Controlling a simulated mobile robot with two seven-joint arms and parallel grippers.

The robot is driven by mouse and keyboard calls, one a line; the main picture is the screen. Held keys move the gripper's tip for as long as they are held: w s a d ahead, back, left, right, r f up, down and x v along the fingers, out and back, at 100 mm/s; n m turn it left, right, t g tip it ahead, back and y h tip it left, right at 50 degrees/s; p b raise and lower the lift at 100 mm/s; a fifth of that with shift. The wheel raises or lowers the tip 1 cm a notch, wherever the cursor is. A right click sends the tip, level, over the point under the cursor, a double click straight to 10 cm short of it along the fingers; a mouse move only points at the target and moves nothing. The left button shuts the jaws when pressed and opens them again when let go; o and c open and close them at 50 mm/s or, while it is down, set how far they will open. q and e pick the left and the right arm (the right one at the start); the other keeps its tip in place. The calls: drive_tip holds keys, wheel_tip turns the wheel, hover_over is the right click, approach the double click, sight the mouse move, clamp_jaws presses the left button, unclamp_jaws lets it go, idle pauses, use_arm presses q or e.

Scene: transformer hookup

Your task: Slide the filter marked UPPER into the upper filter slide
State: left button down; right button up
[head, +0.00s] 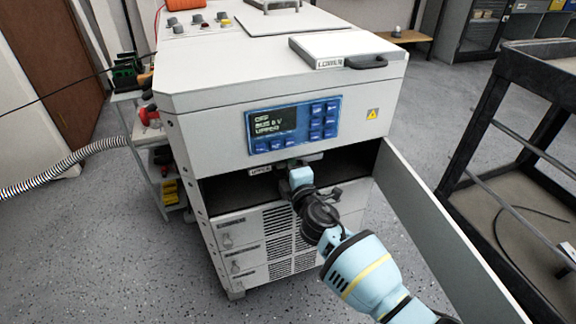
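The filter marked UPPER shows as a thin edge with a small UPPER label (260,170) at the top of the cabinet's open bay, under the display. Most of it is hidden inside the bay, and I cannot tell how it sits on the slide. My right gripper (297,163) reaches in from the lower right and is at the filter's front, by the label. My own wrist hides the fingers, so I cannot tell whether they grip it. My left gripper is out of view.
The cabinet's display (273,122) reads OFF, bus 0 V, UPPER. An open door panel (440,235) stands right of the bay. A filter marked LOWER (345,45) lies on top of the cabinet. A black cart (500,120) stands at the right.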

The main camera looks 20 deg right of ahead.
drive_tip(key=shift+s, duration=0.1)
drive_tip(key=shift+s+d+p, duration=0.1)
drive_tip(key=shift+s+p, duration=0.75)
drive_tip(key=shift+s, duration=1.55)
drive_tip(key=s+p, duration=0.1)
drive_tip(key=s, duration=0.6)
drive_tip(key=shift+s+d, duration=0.15)
drive_tip(key=shift+s, duration=0.25)
